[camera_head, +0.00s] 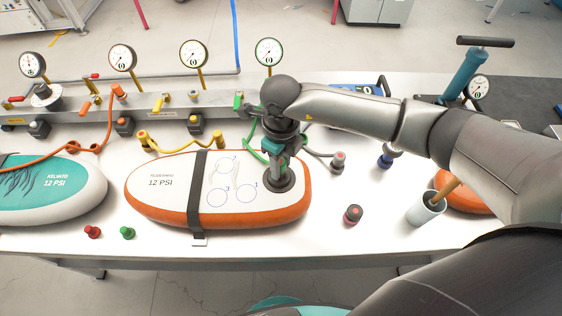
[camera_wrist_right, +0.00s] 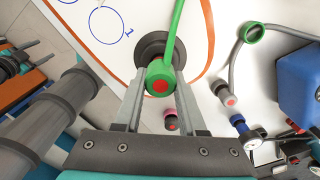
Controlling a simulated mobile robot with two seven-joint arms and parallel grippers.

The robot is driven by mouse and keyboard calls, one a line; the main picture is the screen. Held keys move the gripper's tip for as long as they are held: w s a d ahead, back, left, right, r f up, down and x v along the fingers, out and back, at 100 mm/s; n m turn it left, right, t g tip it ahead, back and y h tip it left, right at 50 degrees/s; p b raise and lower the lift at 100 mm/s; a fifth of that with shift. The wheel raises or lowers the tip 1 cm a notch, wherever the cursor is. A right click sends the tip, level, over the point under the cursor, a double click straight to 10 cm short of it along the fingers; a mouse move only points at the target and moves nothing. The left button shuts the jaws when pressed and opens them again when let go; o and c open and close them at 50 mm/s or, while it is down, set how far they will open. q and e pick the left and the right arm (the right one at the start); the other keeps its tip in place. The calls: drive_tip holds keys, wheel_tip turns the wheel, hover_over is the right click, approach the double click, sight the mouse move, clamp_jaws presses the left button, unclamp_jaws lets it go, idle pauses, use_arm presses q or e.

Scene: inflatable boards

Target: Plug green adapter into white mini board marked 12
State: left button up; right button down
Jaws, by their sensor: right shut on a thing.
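The white mini board (camera_head: 150,198) with an orange side and the mark 12 PSI lies on the table, a dark strap across it. Its dark round valve (camera_head: 290,180) is at the right end; it also shows in the wrist view (camera_wrist_right: 150,43). My right gripper (camera_head: 274,178) is over this valve, pointing down. In the wrist view it is shut on the green adapter (camera_wrist_right: 160,72), which has a red centre and a green hose. The adapter overlaps the valve's near edge; whether it is seated cannot be told. My left gripper is not in view.
A teal-and-white board (camera_head: 60,205), also marked 12 PSI, lies at left. Red (camera_head: 92,231) and green (camera_head: 127,233) caps lie in front. A grey manifold with gauges (camera_head: 160,105) runs behind. A dark red cap (camera_head: 353,214) and a cup (camera_head: 427,208) stand right.

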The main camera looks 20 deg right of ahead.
drive_tip(key=shift+f+b, duration=0.7)
drive_tip(key=shift+f, duration=0.15)
drive_tip(key=shift+c, duration=2)
unclamp_jaws()
wheel_tip(320, 180, up, 15)
drive_tip(key=shift+r, duration=0.15)
